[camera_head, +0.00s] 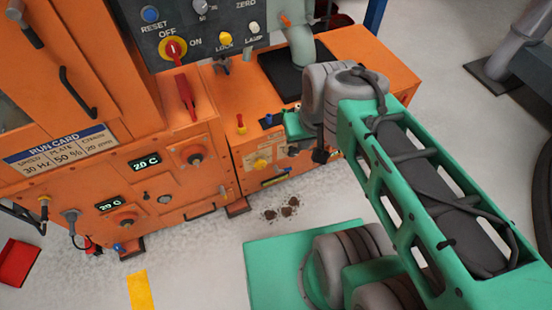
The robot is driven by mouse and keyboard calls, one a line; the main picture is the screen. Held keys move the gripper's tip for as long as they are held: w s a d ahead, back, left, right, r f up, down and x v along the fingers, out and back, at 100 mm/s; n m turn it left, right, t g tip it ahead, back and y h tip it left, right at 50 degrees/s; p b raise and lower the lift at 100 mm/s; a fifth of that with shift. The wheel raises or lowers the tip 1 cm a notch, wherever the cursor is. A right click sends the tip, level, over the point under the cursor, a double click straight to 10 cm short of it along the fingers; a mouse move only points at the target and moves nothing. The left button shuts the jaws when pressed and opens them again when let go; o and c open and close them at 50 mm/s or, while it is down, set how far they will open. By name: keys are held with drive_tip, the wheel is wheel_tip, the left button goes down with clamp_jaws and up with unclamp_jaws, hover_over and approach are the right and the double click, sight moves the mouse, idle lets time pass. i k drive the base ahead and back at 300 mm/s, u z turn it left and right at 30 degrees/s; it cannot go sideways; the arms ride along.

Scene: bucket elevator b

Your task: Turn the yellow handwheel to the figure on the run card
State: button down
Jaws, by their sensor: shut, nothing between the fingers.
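The run card (60,148) is on the orange cabinet's front at left; it reads speed 30 Hz, plate 50 %, and a last figure that looks like 20 mm. A small round yellow part (260,163) is on the front of the low orange box, above a pale label; I cannot tell for sure that it is the handwheel, and no scale is readable there. My gripper (294,124) is above the right part of that box, apart from the yellow part. It is shut and empty; its fingertips are small and partly hidden by my wrist.
An overhead panel (205,32) carries a red OFF/ON switch and several buttons. Two displays (145,164) and knobs are on the cabinet front. A red lever (185,92) hangs beside the cabinet. Dark debris (282,209) lies on the floor. A red bin (16,262) is at lower left.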

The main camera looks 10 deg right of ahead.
sight(260, 164)
drive_tip(key=k, duration=0.5)
drive_tip(key=u, duration=0.7)
drive_tip(key=i, duration=0.45)
drive_tip(key=u, duration=0.15)
drive_tip(key=k, duration=0.5)
drive_tip(key=u, duration=0.6)
drive_tip(key=i, duration=0.75)
